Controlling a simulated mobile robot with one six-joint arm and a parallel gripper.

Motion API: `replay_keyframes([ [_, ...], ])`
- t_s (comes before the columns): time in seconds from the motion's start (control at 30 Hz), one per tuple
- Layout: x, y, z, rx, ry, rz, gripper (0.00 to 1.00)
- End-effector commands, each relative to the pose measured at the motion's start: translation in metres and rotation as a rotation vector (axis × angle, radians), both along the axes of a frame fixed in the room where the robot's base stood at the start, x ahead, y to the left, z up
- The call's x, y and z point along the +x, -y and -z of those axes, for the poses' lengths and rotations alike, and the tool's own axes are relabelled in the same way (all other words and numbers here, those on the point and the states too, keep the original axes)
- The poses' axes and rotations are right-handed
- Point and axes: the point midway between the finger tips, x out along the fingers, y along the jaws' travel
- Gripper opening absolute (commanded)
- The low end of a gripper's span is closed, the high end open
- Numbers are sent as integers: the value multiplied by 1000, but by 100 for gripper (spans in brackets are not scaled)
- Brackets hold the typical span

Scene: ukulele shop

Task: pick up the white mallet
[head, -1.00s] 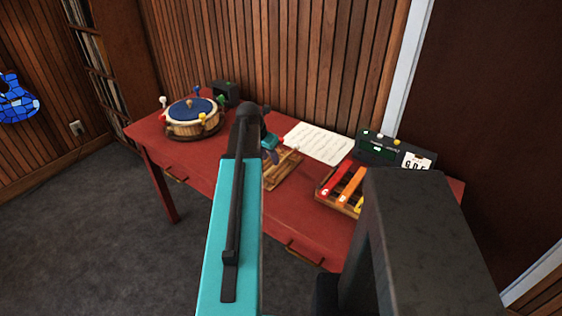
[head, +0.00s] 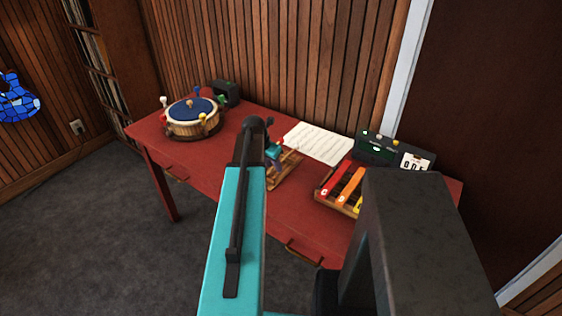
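A white mallet (head: 163,101) shows as a small pale head standing at the left side of the round drum (head: 192,128) with the blue top, at the back left of the red table (head: 230,155). My gripper (head: 275,154) is mostly hidden behind my teal and black arm. Only a small teal and dark part shows, over or in front of a slatted wooden rack (head: 285,170) near the table's middle. It is well to the right of the white mallet. Its fingers are too small and covered to tell open from shut.
Yellow (head: 202,118) and green (head: 221,99) heads also stand around the drum. A black box (head: 226,93) is behind it. A music sheet (head: 318,143), a coloured-bar xylophone (head: 345,188) and a dark device (head: 375,148) are on the right. Bare tabletop lies between drum and rack.

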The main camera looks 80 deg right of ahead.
Motion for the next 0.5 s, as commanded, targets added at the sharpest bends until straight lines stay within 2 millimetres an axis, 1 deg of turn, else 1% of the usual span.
replay_keyframes([
  [0.27,0,0,0,0,0,0,33],
  [0.3,0,0,0,0,0,0,31],
  [0.37,0,0,0,0,0,-1,21],
  [0.4,1,0,0,0,0,-1,15],
  [0.5,1,0,0,0,0,-1,0],
])
